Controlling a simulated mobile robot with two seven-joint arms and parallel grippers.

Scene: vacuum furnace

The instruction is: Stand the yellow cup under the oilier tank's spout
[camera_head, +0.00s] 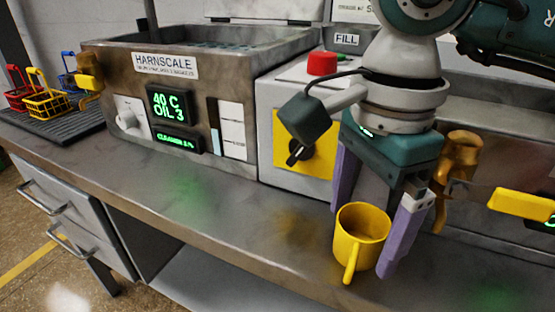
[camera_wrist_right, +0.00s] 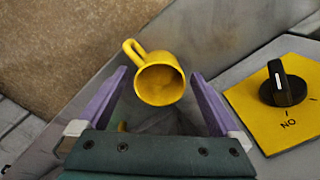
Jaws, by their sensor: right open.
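The yellow cup (camera_head: 360,238) stands upright near the front of the metal bench, its handle toward the front edge. My right gripper (camera_head: 362,242) is open, with one purple finger on each side of the cup. In the right wrist view the cup (camera_wrist_right: 160,80) shows its open mouth between the finger ends, with gaps at both sides. The left tank (camera_head: 240,85) has a display (camera_head: 168,106) reading 40 C, OIL 3, and a brass spout (camera_head: 88,82) at its left. Another brass spout (camera_head: 460,155) is at the right behind my gripper; the display beside it is mostly cut off.
A control box with a red button (camera_head: 322,63) and a yellow plate with a black knob (camera_wrist_right: 283,88) stands behind my right gripper. Small coloured baskets (camera_head: 45,100) sit on a dark mat at the far left. The bench front left of the cup is clear.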

